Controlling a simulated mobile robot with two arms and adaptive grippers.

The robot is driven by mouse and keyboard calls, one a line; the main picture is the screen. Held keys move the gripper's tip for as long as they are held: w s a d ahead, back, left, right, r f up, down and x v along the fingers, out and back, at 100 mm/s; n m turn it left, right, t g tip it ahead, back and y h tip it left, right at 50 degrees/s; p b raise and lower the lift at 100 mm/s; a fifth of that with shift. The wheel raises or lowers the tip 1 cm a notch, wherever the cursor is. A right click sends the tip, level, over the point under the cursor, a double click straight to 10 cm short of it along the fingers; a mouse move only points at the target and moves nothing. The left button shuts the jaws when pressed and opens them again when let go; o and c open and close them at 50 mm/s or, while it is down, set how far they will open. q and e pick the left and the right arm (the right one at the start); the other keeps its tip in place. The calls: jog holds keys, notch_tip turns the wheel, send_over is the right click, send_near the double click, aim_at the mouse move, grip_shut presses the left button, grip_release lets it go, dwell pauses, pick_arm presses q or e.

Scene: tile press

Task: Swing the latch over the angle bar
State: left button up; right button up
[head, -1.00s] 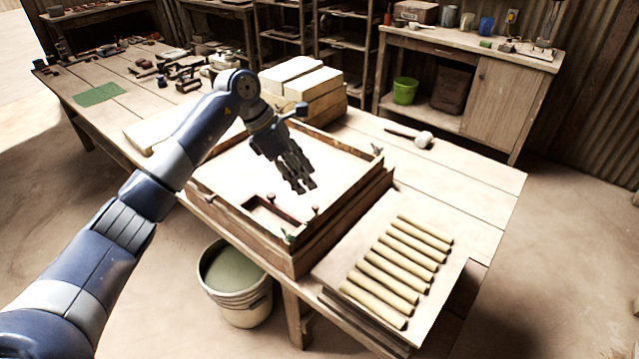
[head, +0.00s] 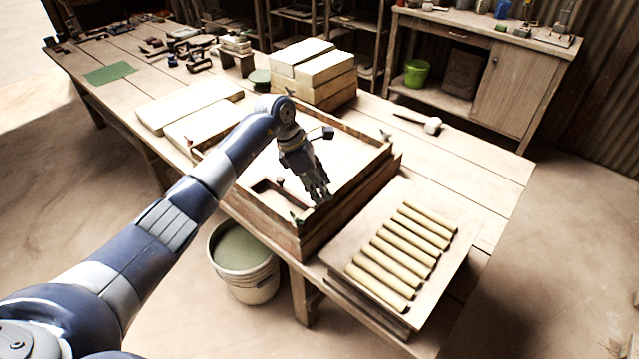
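A shallow wooden tray frame (head: 349,205) with a pale bed stands on the table. A dark brown angled bar (head: 262,187) lies in its near-left part, with a round-headed peg (head: 281,181) beside it. Small greenish metal pieces, perhaps latches, sit on the frame at the near corner (head: 296,219) and the far right corner (head: 387,135). My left gripper (head: 320,198) points down over the near right side of the frame, right of the bar. Its fingers look close together, and their gap is unclear. It hides part of the bed and rim. My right gripper is out of view.
A board with several clay rolls (head: 402,248) lies right of the frame. Pale blocks (head: 313,68) are stacked behind it, and slabs (head: 188,104) lie to the left. A mallet (head: 432,125) lies on clear table at the right. A bucket (head: 243,262) stands below.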

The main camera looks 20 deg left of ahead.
pick_arm(q)
jog(key=c, duration=0.8)
grip_shut()
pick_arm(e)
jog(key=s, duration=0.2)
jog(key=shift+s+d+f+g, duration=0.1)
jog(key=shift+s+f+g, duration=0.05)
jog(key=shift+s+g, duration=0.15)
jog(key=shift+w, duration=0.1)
